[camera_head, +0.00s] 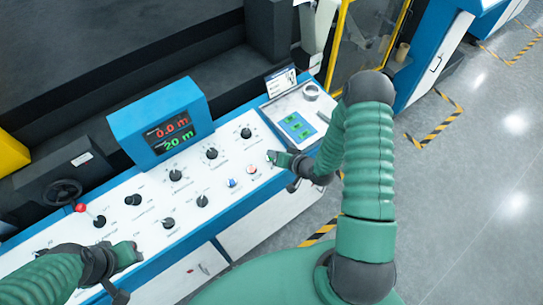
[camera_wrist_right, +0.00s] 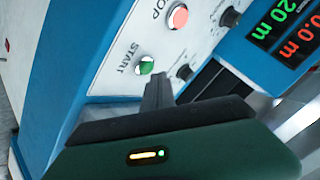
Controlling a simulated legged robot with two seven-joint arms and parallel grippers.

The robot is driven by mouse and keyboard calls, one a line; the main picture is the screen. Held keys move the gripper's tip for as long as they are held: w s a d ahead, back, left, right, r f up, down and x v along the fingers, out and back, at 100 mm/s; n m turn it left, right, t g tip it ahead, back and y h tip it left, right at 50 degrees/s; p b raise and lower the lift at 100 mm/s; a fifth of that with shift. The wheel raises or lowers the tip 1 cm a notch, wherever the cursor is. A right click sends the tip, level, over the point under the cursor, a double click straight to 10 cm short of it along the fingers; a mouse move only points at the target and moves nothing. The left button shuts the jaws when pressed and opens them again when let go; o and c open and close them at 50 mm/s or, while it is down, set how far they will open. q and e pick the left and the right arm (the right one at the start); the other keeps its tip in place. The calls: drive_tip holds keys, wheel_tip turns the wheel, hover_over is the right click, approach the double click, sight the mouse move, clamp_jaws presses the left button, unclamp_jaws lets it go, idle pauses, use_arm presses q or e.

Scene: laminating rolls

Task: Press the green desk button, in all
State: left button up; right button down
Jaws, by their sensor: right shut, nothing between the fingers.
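The green button (camera_wrist_right: 146,65), beside the word START, shows on the white desk panel in the right wrist view. The red STOP button (camera_wrist_right: 178,16) is above and right of it there. My right gripper (camera_wrist_right: 158,86) is shut and empty; its fingertips appear just below and right of the green button, and I cannot tell whether they touch anything. In the head view my right gripper (camera_head: 272,156) is over the desk's right part, right of the red button (camera_head: 251,170), and the green button is hidden there. My left gripper (camera_head: 132,251) is over the desk's front left; its fingers are unclear.
A plate with green keys (camera_head: 297,126) lies at the right end. Open floor (camera_head: 470,190) is to the right.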

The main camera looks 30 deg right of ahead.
drive_tip(key=shift+a+f, duration=0.1)
drive_tip(key=shift+a, duration=0.45)
use_arm(q)
drive_tip(key=shift+a+f, duration=0.25)
drive_tip(key=shift+a, duration=0.15)
use_arm(e)
drive_tip(key=shift+d, duration=0.1)
drive_tip(key=shift+d+f, duration=0.25)
use_arm(q)
drive_tip(key=shift+d+f, duration=0.1)
drive_tip(key=shift+d, duration=0.3)
